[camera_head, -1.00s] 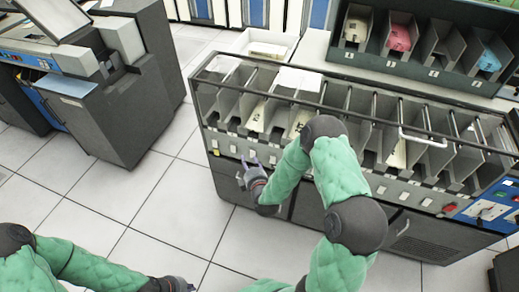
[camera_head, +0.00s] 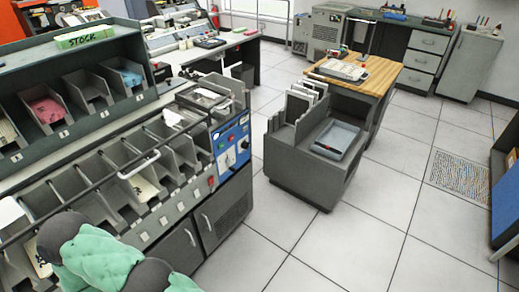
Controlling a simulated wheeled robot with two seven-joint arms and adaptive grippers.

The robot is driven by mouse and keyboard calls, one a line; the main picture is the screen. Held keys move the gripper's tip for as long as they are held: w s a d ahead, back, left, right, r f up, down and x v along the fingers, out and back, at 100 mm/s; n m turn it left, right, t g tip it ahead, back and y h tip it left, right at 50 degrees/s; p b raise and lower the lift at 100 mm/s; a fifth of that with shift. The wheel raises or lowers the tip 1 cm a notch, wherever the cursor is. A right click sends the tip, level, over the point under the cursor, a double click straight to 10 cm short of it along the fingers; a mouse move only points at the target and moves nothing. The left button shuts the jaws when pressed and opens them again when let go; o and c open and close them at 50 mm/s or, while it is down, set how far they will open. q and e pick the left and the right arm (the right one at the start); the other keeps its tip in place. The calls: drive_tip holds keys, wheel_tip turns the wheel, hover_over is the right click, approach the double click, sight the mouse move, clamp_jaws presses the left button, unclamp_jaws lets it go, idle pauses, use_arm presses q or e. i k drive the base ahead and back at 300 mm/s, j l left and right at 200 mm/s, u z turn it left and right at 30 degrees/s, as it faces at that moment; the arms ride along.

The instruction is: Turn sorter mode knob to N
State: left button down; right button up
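The card sorter (camera_head: 222,214) runs along the left, with a row of grey pockets on its front. Its blue control panel (camera_head: 231,143) is at the right end and carries small knobs, buttons and labels. The mode knob and its setting are too small to make out. A green padded arm of mine covers the bottom left corner, in front of the sorter's pockets. Neither of my grippers is in view.
A grey cart (camera_head: 303,178) with panels and a tray stands right of the sorter, across a strip of floor (camera_head: 262,250). A wooden-topped table (camera_head: 378,70) is behind it. A shelf with coloured cards (camera_head: 46,110) stands above the sorter. Open floor lies at front right.

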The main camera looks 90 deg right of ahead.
sight(245, 145)
drive_tip(key=z, duration=0.45)
drive_tip(key=l+z, duration=0.1)
drive_tip(key=z, duration=0.8)
drive_tip(key=l+z, duration=0.1)
drive_tip(key=z, duration=1.25)
drive_tip(key=i+l+u, duration=0.25)
drive_tip(key=i+l, duration=0.95)
drive_tip(key=i+u, duration=0.1)
drive_tip(key=u, duration=1)
